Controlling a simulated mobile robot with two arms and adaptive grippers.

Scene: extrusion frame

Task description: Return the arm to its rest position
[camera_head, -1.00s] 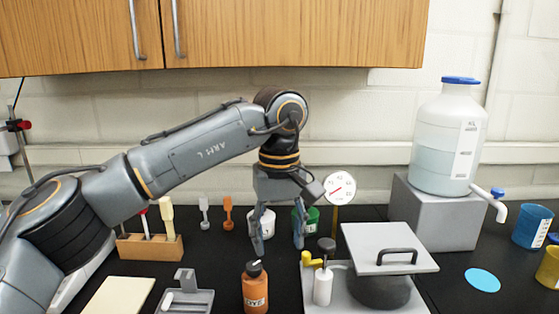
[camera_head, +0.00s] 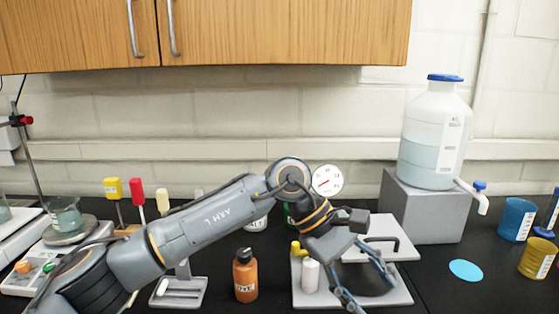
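My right arm and gripper are not in view.
An orange bottle (camera_head: 245,278) and a grey holder (camera_head: 185,291) stand near the forearm. A white bottle (camera_head: 310,276) is close left of the gripper. A large jug (camera_head: 432,140) stands on a grey block (camera_head: 420,213). Blue (camera_head: 516,219) and yellow (camera_head: 537,258) cups are at right.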

